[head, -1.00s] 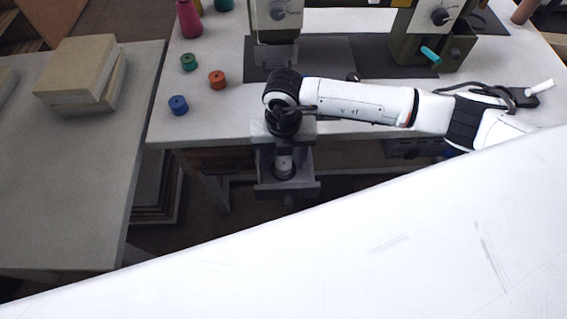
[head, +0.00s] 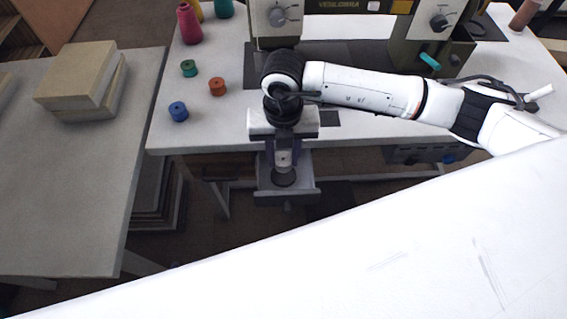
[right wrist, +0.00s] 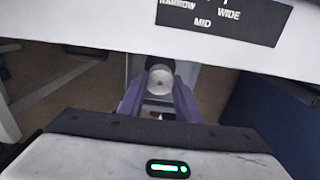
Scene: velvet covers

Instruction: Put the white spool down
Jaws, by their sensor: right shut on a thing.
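The white spool (head: 283,158) is between the fingers of my right gripper (head: 283,162), which is shut on it. They are over a pulled-out grey drawer (head: 309,185) below the table's front edge. A dark round patch (head: 284,179) shows on the drawer floor below the spool; I cannot tell if it is a shadow. In the right wrist view the spool (right wrist: 160,80) shows its round end between the purple fingers (right wrist: 160,100). The gap between spool and drawer floor is hard to judge. My left gripper is not in view.
A blue spool (head: 178,111), an orange spool (head: 217,86) and a green spool (head: 189,68) stand on the sewing table's left part. A sewing machine (head: 430,45) stands behind. The table edge is close to my right wrist. Stacked boards (head: 80,75) lie on the left table.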

